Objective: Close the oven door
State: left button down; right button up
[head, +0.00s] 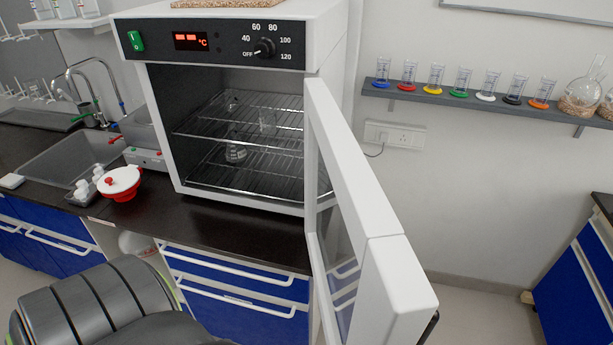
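The white oven (328,40) stands on the dark counter, its black control panel (215,44) with dial and red display facing me. Its door (350,165) is wide open, hinged on the right side and swung out towards me. The door's glass pane is seen at a steep angle, and a dark piece, perhaps the handle, shows at its lower near edge. Inside are wire racks (270,160) with a few glass vessels, among them a flask (235,152). Neither of my grippers is in view.
A red and white pot (120,183) sits on the counter left of the oven, near the sink (72,158). A shelf (470,97) with several colored-base cylinders hangs on the right wall. Floor is clear right of the door.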

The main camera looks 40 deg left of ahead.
aim_at(373, 287)
jog(key=i+l+u, duration=0.15)
jog(key=u, duration=0.3)
jog(key=i+l+u, duration=0.1)
jog(key=u, duration=0.4)
jog(key=l+u, duration=0.25)
jog(key=u, duration=0.2)
jog(key=l+u, duration=0.25)
jog(key=u, duration=0.25)
jog(key=i, duration=0.05)
